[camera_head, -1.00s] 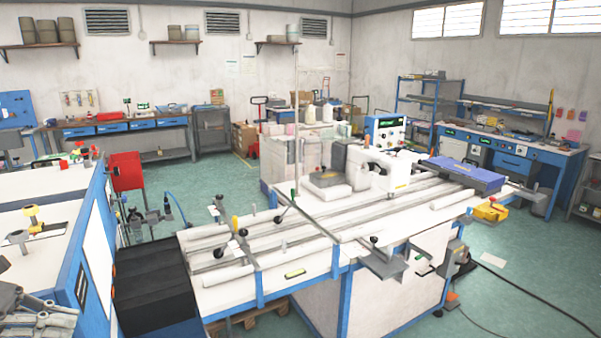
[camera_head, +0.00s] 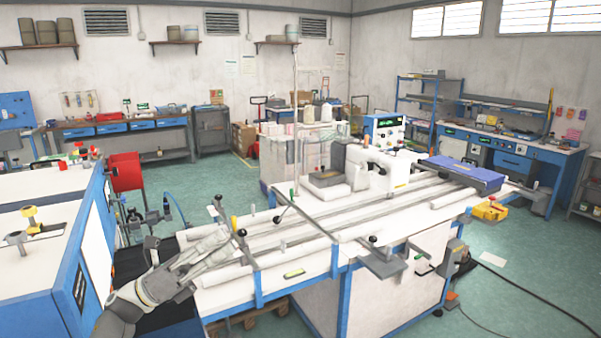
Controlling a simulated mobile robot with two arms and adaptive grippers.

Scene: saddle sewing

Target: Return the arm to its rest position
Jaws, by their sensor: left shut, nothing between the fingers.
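My left arm comes in from the bottom left, and its grey-white gripper (camera_head: 222,240) reaches toward the left end of the long white sewing table (camera_head: 227,297). The gripper is shut with nothing held. It appears over or just in front of the table's left rails; I cannot tell whether it touches them. The white sewing machine (camera_head: 380,172) stands farther back on the table, well clear of the gripper. My right gripper is not in view.
A blue and white machine (camera_head: 60,265) stands close on the left, with a red box (camera_head: 126,171) behind it. A purple-blue case (camera_head: 460,171) lies on the table's right end. Small levers and knobs stick up along the table. Green floor is open at right.

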